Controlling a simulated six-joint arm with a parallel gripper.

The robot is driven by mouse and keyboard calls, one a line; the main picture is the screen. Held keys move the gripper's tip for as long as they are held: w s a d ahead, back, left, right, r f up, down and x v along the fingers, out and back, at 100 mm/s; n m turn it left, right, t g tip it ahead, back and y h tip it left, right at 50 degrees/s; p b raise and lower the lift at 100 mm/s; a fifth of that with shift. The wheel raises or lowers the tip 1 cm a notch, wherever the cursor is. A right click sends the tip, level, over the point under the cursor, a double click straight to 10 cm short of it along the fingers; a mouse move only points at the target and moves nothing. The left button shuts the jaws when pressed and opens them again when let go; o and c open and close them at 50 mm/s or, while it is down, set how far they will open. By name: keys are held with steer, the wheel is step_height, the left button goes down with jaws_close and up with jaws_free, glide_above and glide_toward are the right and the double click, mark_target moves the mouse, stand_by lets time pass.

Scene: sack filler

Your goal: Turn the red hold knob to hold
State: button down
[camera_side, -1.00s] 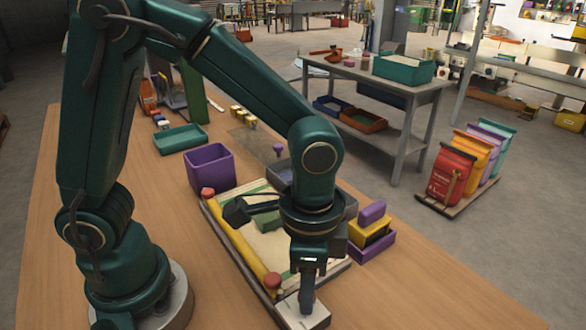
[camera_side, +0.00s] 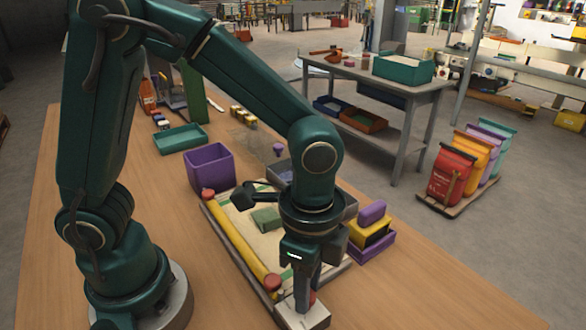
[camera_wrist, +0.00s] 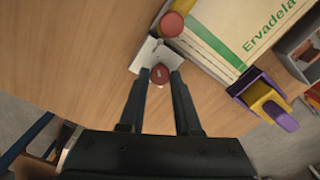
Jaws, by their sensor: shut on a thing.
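The red hold knob (camera_wrist: 160,74) sits on a white block (camera_wrist: 150,56) and has a small pale mark on its top. In the side view only a sliver of the knob (camera_side: 313,297) shows past my fingers, above the white block (camera_side: 318,316). My gripper (camera_wrist: 160,73) points down and its two fingers are shut on the knob, one on each side. My gripper (camera_side: 304,298) also shows in the side view, low over the block. I cannot read any hold marking on the block.
A yellow bar (camera_side: 240,245) with red ends lies along the sack bed, close to the block. A sack with green print (camera_wrist: 235,25) lies there. A purple bin (camera_side: 209,167) and a purple-and-yellow holder (camera_side: 372,243) stand nearby. The front right table is clear.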

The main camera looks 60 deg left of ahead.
steer(key=c, duration=0.6)
jaws_free()
steer(key=shift+r, duration=2.6)
steer(key=shift+w+a+r, duration=0.1)
steer(key=s+a+r+n+t, duration=0.2)
steer(key=a+n, duration=0.3)
steer(key=n, duration=0.1)
steer(key=s+a+r+n+t, duration=0.2)
steer(key=a+n+t, duration=0.1)
steer(key=a+n, duration=0.2)
steer(key=shift+s+a+r+n+t, duration=0.2)
steer(key=shift+a+r+n+t, duration=0.15)
steer(key=shift+n, duration=0.25)
